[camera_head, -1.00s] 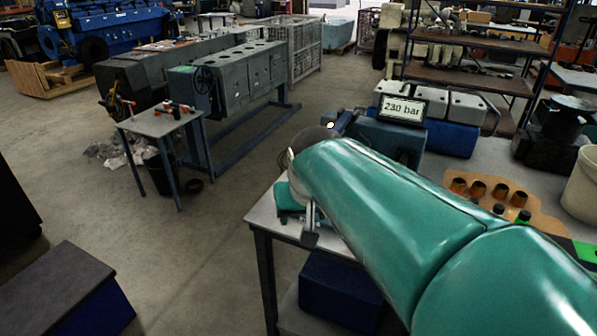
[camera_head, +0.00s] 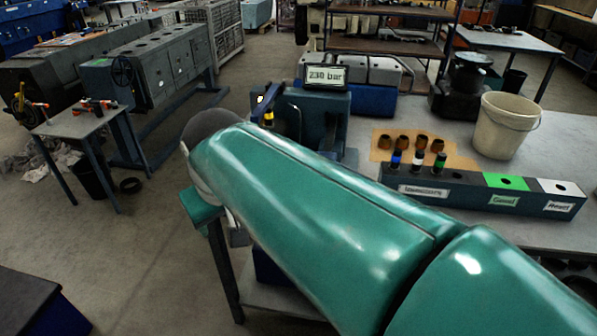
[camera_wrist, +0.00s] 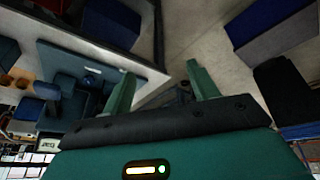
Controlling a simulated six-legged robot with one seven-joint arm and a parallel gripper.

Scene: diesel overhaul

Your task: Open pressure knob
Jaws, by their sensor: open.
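The pressure tester (camera_head: 325,115) stands on the bench beyond my arm. Its display (camera_head: 327,76) reads 230 bar. A blue part like a lever (camera_head: 271,98) rises at its left, with a black-and-yellow piece beside it. I cannot make out the pressure knob for certain; my arm hides the tester's lower front. In the wrist view, my gripper (camera_wrist: 161,82) is open with nothing between its two green fingers. The tester (camera_wrist: 70,80) is left of the fingers and apart from them, with a small dark-blue round part (camera_wrist: 92,80) on it.
A long injector rack (camera_head: 480,194) with green and white labelled sections lies on the bench at right. Several brown cups (camera_head: 403,142) and a white bucket (camera_head: 505,125) stand behind it. A small table (camera_head: 85,122) stands at left. The floor (camera_head: 150,265) left of the bench is clear.

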